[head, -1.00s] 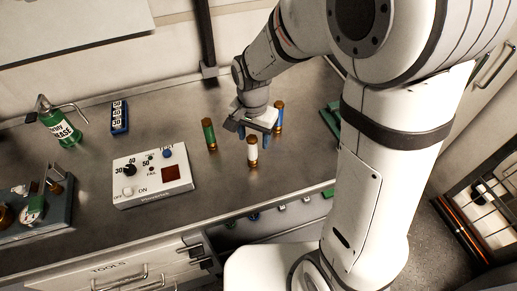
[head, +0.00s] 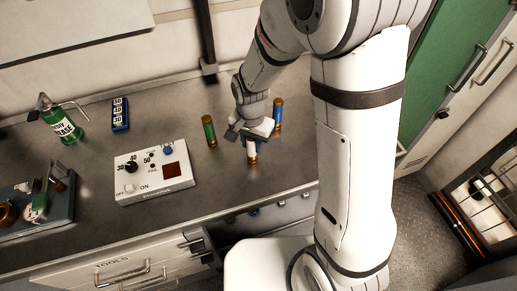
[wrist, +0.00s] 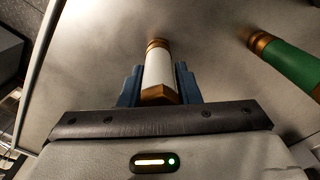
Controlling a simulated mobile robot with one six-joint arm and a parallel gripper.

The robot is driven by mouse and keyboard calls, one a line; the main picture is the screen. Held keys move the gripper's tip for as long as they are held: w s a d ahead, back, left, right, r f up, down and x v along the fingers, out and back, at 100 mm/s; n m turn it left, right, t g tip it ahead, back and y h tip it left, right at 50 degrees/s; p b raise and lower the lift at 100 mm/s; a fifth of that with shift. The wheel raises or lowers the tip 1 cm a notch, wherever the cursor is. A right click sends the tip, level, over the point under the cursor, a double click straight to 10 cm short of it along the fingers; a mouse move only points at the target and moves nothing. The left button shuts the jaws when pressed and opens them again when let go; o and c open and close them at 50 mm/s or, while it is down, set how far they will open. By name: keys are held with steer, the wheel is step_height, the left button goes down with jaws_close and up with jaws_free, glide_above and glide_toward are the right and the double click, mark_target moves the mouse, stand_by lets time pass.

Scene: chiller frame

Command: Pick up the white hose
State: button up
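The white hose (head: 252,148) is a short white cylinder with brass ends, upright on the grey counter in the head view. My gripper (head: 252,142) is at its upper part. In the wrist view the white hose (wrist: 159,72) stands between the two blue fingers of my gripper (wrist: 159,84), one close on each side. I cannot tell whether the fingers touch it. A green hose (head: 209,131) stands to its left and also shows at the right in the wrist view (wrist: 288,62). A blue hose (head: 278,113) stands behind it to the right.
A white control box (head: 153,171) with knobs stands left of the hoses. A green spray bottle (head: 63,124), a blue number block (head: 120,114) and a dark fixture (head: 60,207) are farther left. The counter's front edge is close in front of the hoses.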

jaws_close()
steer(key=shift+r, duration=0.1)
